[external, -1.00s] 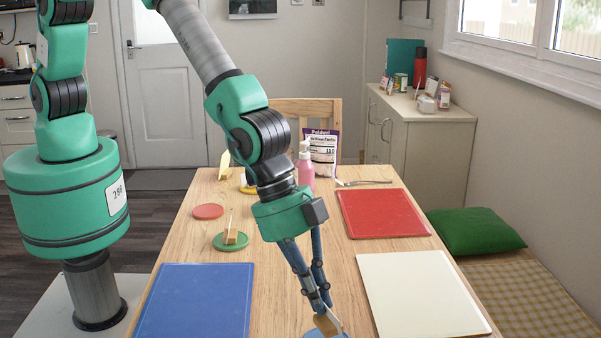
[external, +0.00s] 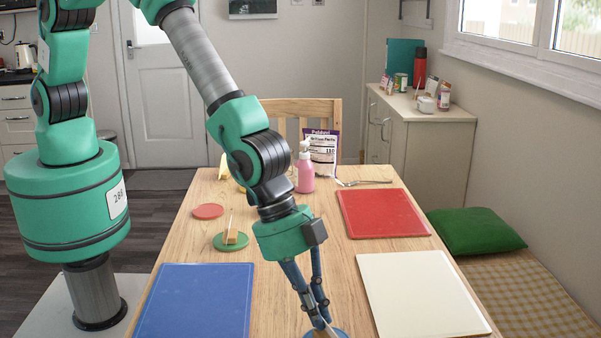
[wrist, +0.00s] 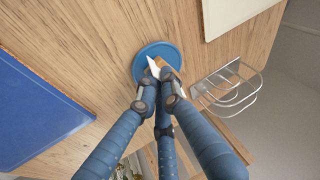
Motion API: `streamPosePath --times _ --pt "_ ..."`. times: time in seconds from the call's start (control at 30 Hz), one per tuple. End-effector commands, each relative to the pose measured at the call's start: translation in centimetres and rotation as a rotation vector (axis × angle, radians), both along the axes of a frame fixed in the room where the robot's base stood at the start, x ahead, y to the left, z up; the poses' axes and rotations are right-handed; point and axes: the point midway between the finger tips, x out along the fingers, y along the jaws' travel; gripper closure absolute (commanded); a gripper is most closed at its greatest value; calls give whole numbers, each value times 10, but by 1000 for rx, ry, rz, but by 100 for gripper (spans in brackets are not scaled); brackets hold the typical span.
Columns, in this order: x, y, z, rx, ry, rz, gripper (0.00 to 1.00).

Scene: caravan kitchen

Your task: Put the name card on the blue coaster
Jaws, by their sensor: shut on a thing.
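The blue coaster (external: 343,333) is at the near edge of the table, cut off at the bottom of the external view; the wrist view shows it as a blue disc (wrist: 142,70). The name card (wrist: 154,67), a white card with a wooden base, is over the coaster in the wrist view. My gripper (external: 322,322) is shut on the name card and points down at the coaster. In the wrist view the fingertips (wrist: 160,88) hide part of the card. I cannot tell whether the base touches the coaster.
A blue placemat (external: 195,302) lies left and a cream one (external: 420,293) right. A wooden block with a stick (external: 231,236) stands on a green coaster (external: 218,243); a red coaster (external: 208,211) is bare.

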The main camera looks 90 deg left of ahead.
Motion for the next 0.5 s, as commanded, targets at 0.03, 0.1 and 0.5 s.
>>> streamPosePath --times 0.03,0.1,0.5 --pt "0 0 -2 0 0 0 100" --pt "0 0 -3 0 0 0 92" --pt "0 0 -2 1 0 0 75"
